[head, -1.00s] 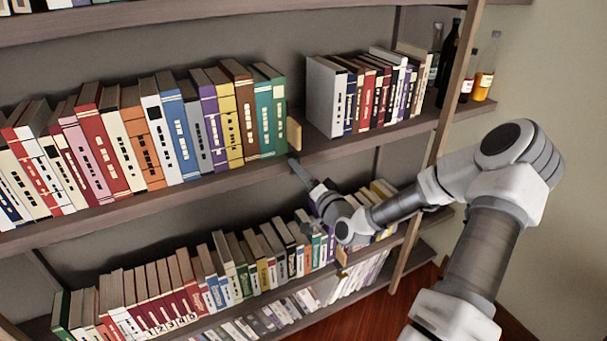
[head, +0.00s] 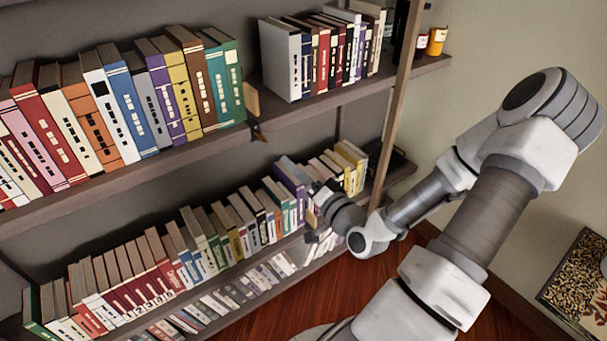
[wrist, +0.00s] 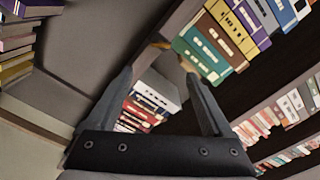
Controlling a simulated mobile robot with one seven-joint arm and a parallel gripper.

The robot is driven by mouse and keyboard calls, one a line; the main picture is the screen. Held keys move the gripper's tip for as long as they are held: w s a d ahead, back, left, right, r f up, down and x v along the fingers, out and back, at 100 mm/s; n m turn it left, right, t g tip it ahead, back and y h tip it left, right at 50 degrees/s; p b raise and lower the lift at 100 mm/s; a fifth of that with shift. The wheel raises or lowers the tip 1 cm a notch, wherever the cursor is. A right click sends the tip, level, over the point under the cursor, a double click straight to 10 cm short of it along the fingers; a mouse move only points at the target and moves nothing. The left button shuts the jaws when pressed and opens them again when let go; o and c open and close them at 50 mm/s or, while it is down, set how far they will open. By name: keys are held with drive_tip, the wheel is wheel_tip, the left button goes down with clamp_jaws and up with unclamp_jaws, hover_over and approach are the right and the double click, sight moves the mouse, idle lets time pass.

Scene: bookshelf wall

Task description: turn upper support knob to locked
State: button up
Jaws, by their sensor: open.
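The upper support knob (head: 259,133) is a small dark piece with an orange-brown part on the front edge of the upper shelf, below the wooden bookend (head: 252,99). Its exact setting is too small to read. My gripper (head: 314,208) is below and right of the knob in the head view, apart from it, in front of the lower row of books; its fingertips are hard to make out there. In the wrist view my gripper (wrist: 160,76) has its two fingers spread with nothing held between them. The knob cannot be made out clearly in the wrist view.
The upper shelf (head: 185,155) carries large coloured books left of the bookend and a smaller group (head: 325,55) to the right. The lower shelf (head: 225,275) is packed with books close to my gripper. A wooden upright (head: 396,100) stands right. Open space lies between the shelves.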

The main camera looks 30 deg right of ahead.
drive_tip(key=shift+s+r+p, duration=0.1)
drive_tip(key=shift+s+p, duration=0.95)
drive_tip(key=shift+p, duration=0.3)
